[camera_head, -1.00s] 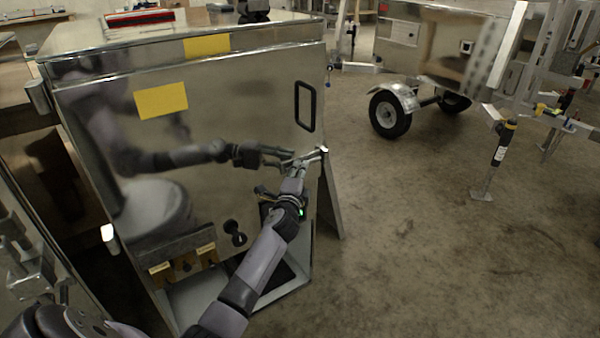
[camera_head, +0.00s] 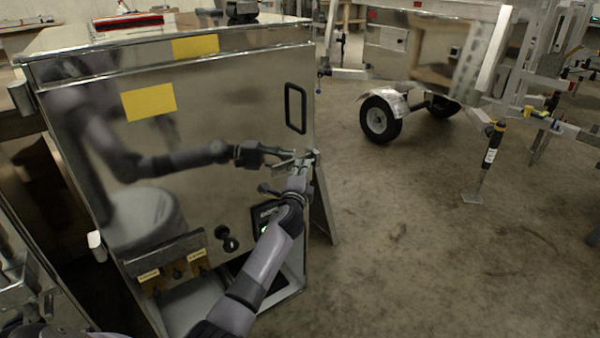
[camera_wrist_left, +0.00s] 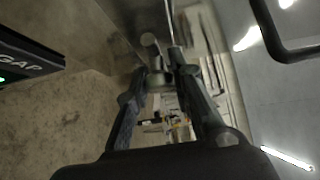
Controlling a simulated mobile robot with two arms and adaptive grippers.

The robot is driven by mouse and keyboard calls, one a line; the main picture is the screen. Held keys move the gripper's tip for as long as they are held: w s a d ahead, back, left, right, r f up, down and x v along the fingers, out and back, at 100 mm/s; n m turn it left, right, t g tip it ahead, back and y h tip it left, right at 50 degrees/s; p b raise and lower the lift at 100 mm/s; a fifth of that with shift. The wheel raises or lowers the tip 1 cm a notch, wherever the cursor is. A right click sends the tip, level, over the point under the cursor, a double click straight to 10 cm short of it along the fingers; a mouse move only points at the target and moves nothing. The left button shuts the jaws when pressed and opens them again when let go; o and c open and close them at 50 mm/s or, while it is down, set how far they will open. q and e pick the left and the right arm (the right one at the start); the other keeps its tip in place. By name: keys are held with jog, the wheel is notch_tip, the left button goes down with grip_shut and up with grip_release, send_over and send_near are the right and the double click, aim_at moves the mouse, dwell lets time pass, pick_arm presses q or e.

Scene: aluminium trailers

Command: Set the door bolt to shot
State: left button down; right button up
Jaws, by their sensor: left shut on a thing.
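The door bolt (camera_head: 314,154) is a small metal piece at the right edge of the shiny metal cabinet door (camera_head: 215,125), below the black door handle (camera_head: 287,108). My left gripper (camera_head: 305,162) reaches it from the front and is shut on it. In the left wrist view the bolt's round knob (camera_wrist_left: 151,42) shows between and just beyond the fingertips of my left gripper (camera_wrist_left: 162,66). The fingers hide part of the bolt, so I cannot tell exactly how far its rod reaches. My right gripper is not in view.
A bracket with yellow tags (camera_head: 174,272) sits low on the cabinet. A trailer wheel (camera_head: 380,119) and a jack stand (camera_head: 489,155) are at right. The concrete floor between is clear.

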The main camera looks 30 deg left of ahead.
pick_arm(q)
jog(key=c, duration=1.8)
grip_release()
jog(key=shift+w+d+r, duration=0.1)
jog(key=shift+o, duration=1.3)
jog(key=shift+w, duration=0.15)
jog(key=shift+o, duration=0.7)
jog(key=v, duration=1.2)
